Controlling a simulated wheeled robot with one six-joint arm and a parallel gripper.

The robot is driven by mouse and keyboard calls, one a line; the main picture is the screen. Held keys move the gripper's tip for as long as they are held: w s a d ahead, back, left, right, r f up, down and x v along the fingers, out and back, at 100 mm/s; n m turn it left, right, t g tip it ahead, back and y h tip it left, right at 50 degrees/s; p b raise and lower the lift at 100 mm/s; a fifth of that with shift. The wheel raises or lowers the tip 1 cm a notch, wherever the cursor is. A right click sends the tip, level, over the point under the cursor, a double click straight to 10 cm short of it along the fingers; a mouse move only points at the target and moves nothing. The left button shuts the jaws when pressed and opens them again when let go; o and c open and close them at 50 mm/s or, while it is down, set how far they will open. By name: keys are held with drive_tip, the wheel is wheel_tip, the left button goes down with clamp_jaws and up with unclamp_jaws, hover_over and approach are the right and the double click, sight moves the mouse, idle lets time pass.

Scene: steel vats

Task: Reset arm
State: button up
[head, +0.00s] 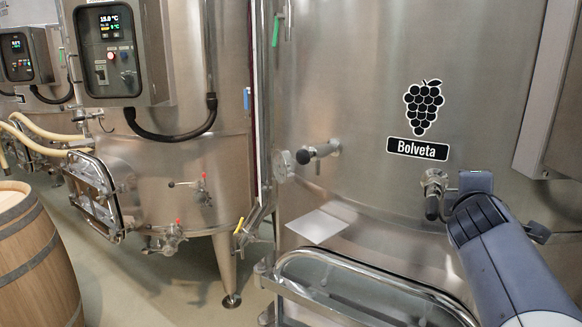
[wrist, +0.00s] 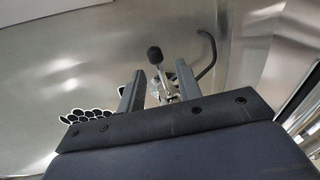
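My arm reaches in from the lower right of the head view. My gripper (head: 455,192) is close to a small steel valve (head: 434,184) with a dark handle, on the large vat (head: 340,90) below the Bolveta label. In the wrist view my gripper (wrist: 158,74) has its two dark fingers apart. The valve (wrist: 163,88) with a round black knob shows in the gap between them, beyond or at the fingertips. I cannot tell whether the fingers touch it. Nothing is clamped. In the head view the fingers are mostly hidden by the gripper body.
Another valve (head: 320,152) with a black knob sticks out left of my gripper. A hatch with a tubular frame (head: 370,285) is below. A second vat (head: 180,170) with a control box (head: 108,50) stands left. A wooden barrel (head: 35,255) is at lower left.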

drive_tip(key=shift+x, duration=2)
drive_tip(key=shift+s+a+r, duration=0.1)
drive_tip(key=v, duration=1)
drive_tip(key=x, duration=1)
drive_tip(key=shift+w+r, duration=0.1)
drive_tip(key=shift+w, duration=0.1)
drive_tip(key=shift+s+r+n, duration=0.1)
drive_tip(key=shift+r+n, duration=0.15)
drive_tip(key=shift+n, duration=0.35)
drive_tip(key=shift+f, duration=0.15)
